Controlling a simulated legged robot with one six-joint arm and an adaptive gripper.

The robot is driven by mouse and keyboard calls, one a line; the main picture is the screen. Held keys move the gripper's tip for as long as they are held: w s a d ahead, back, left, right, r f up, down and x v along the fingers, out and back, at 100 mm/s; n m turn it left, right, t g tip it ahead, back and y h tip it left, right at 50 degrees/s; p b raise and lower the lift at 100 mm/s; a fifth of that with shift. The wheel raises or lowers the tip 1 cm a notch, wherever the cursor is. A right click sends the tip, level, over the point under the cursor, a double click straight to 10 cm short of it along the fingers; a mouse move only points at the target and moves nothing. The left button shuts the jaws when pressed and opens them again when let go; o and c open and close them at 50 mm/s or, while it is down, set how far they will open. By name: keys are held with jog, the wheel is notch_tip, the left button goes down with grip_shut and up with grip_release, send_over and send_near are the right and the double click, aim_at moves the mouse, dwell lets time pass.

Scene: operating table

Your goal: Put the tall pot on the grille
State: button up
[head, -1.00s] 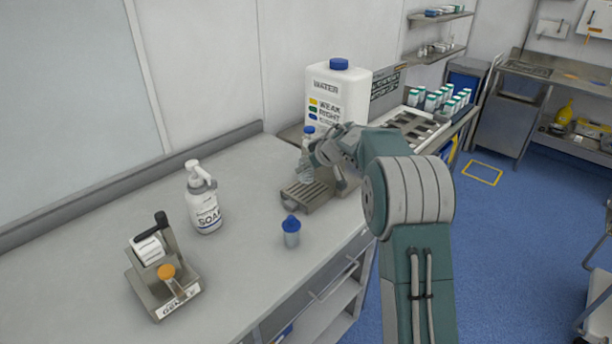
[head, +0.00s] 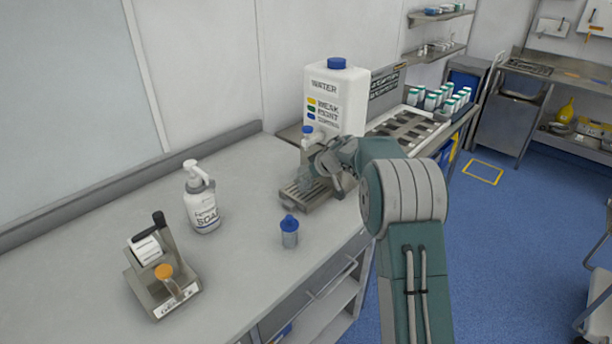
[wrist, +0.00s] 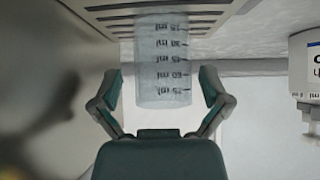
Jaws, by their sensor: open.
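The tall pot (wrist: 162,60) is a clear cylinder with dark ml marks. In the wrist view it sits between the two fingers of my gripper (wrist: 162,88), with a gap on each side. Its far end meets the slatted metal grille (wrist: 112,14), and it appears to stand there. In the head view the pot (head: 306,182) is faint and partly hidden by my gripper (head: 318,180). The grille (head: 294,196) lies below the water tap. My gripper is open around the pot.
The white water container (head: 335,95) with a blue-topped tap (head: 309,137) stands just behind the grille. A small blue-lidded pot (head: 289,232), a soap bottle (head: 202,200) and a label dispenser (head: 160,270) stand on the counter. The counter is clear between them.

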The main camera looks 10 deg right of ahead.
jog(key=v, duration=1.2)
jog(key=s+r+m+t+h, duration=0.25)
jog(key=r+t, duration=0.35)
jog(key=r, duration=0.8)
jog(key=s+d+r+m+t+h, duration=0.1)
jog(key=s+r+m+h, duration=0.1)
jog(key=s, duration=0.3)
jog(key=s+d+r+m+h, duration=0.1)
jog(key=s+r+h, duration=0.1)
jog(key=s+h, duration=0.15)
jog(key=s+a+f+g+y, duration=0.1)
jog(key=s+a+f+g, duration=0.1)
jog(key=s, duration=0.8)
jog(key=s+a+f+m+g+y, duration=0.1)
jog(key=s+a+f+g, duration=0.1)
jog(key=s+f, duration=0.5)
jog(key=s+a+f+g, duration=0.3)
jog(key=s+f+g, duration=0.1)
jog(key=s, duration=0.9)
jog(key=shift+f+m+g+y, duration=0.3)
jog(key=shift+f+m+y, duration=0.1)
jog(key=shift+f, duration=0.25)
